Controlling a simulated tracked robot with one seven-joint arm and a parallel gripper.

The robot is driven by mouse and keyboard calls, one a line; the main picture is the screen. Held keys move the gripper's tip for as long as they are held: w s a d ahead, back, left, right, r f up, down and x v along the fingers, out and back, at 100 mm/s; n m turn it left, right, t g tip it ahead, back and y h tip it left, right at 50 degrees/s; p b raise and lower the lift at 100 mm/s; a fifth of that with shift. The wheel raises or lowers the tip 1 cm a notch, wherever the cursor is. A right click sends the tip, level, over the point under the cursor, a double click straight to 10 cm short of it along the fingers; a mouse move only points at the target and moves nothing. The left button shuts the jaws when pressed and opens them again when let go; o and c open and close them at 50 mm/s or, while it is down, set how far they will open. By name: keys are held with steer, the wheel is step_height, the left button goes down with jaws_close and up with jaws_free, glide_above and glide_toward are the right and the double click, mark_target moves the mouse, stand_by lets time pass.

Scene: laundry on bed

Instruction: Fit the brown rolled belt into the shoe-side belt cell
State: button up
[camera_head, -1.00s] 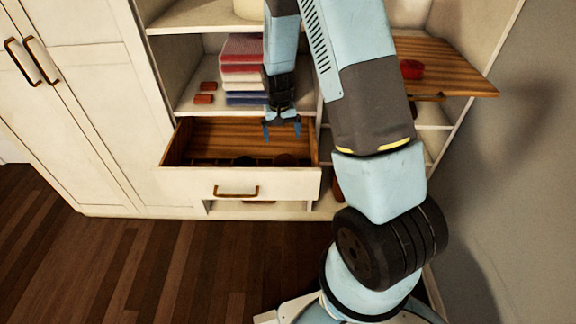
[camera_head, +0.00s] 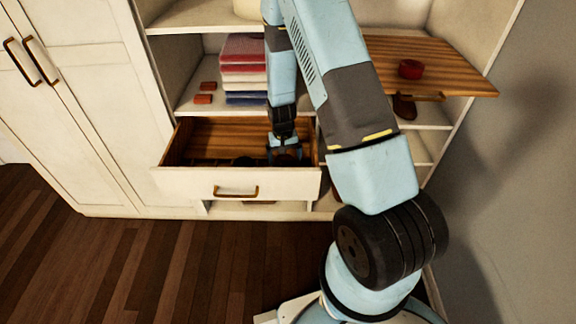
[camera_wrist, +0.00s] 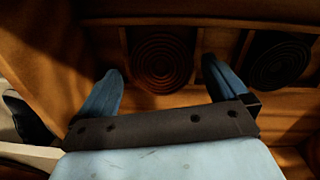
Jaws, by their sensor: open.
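The brown rolled belt (camera_wrist: 163,60) lies flat in a divided cell of the open drawer, seen in the wrist view. My gripper (camera_head: 285,153) reaches down into the right part of the drawer (camera_head: 175,146). In the wrist view its two blue fingers (camera_wrist: 160,70) are open, one on each side of the brown belt, with no clear contact. A black rolled belt (camera_wrist: 281,63) lies in the neighbouring cell, and it shows dark left of my gripper in the head view (camera_head: 243,161). I cannot tell which cell is the shoe-side one.
A folded clothes stack (camera_head: 244,72) and small red-brown boxes (camera_head: 204,99) stand on the shelf above. At right, a wooden pull-out board (camera_head: 455,75) holds a red roll (camera_head: 410,69); a brown shoe (camera_head: 404,107) is below it. The drawer's walls close around my gripper.

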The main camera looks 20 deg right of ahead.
mark_target(285, 163)
steer(key=shift+f, duration=1.1)
steer(key=c, duration=1.1)
steer(key=shift+r, duration=0.15)
step_height(285, 163, up, 9)
steer(key=shift+d+f+g+y, duration=0.2)
steer(key=shift+f+g, duration=0.45)
steer(key=shift+f, duration=1.15)
steer(key=shift+a+f+g+y, duration=0.1)
steer(key=shift+f+g+y, duration=0.4)
steer(key=shift+f, duration=1.25)
